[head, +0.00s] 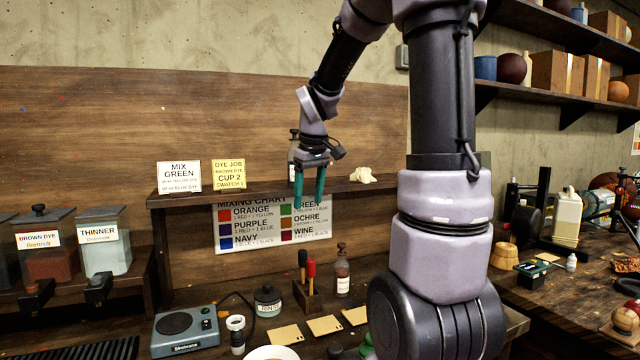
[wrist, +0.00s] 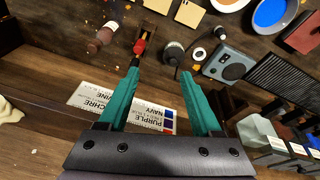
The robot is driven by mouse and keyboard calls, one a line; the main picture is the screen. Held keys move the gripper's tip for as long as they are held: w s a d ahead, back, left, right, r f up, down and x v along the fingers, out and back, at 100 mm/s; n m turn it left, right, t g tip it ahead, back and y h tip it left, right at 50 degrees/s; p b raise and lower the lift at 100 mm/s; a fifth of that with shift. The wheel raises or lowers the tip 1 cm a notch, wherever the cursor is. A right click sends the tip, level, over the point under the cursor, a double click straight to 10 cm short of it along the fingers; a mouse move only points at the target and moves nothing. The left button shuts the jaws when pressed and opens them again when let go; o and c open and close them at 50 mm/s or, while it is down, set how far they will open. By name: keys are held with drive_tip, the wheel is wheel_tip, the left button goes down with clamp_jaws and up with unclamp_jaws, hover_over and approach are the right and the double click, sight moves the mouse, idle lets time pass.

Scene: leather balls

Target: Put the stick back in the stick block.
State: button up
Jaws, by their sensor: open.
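A small wooden stick block (head: 308,303) stands on the bench below the mixing chart. A red-handled stick (head: 311,272) and a black-handled stick (head: 302,260) stand upright at it. I cannot tell how deep either sits. In the wrist view, the gripper (wrist: 159,72) is also empty.
A brown bottle (head: 342,272) stands right of the block and a rinse jar (head: 268,302) left of it. A hot plate (head: 186,330) and tan swatches (head: 285,334) lie nearer the front. A ledge (head: 260,188) with signs runs behind my gripper.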

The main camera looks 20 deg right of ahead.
drive_tip(key=s+a+r+m+t+y, duration=0.1)
drive_tip(key=s+a+r+m+t, duration=0.1)
drive_tip(key=s, duration=0.7)
drive_tip(key=s+a+r+m+t+y, duration=0.1)
drive_tip(key=s+a+r+m+t, duration=0.1)
drive_tip(key=s+r+m, duration=0.3)
drive_tip(key=s, duration=0.4)
drive_tip(key=shift+s+a, duration=0.25)
drive_tip(key=shift+a, duration=0.1)
